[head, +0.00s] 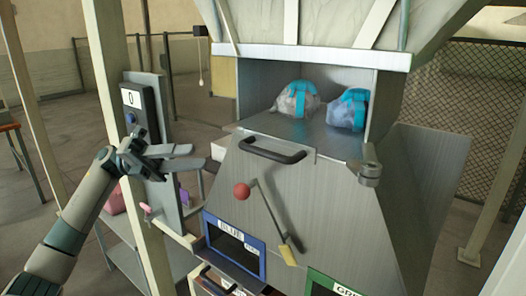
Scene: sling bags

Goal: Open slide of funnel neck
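A grey metal funnel-like housing (325,30) hangs at the top, above an open recess. Two clear bags with turquoise straps, a left bag (297,101) and a right bag (346,112), rest in the recess on a metal plate. A black handle (272,151) is fixed at the plate's front edge. Which part is the slide, I cannot tell for sure. My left gripper (198,157) is open and empty, left of the black handle and apart from it. My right gripper is not in view.
A post with a control box (143,112) marked 0 stands beside my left gripper. A metal cylinder fitting (370,171) sticks out at the right. Mesh fencing (465,95) stands behind.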

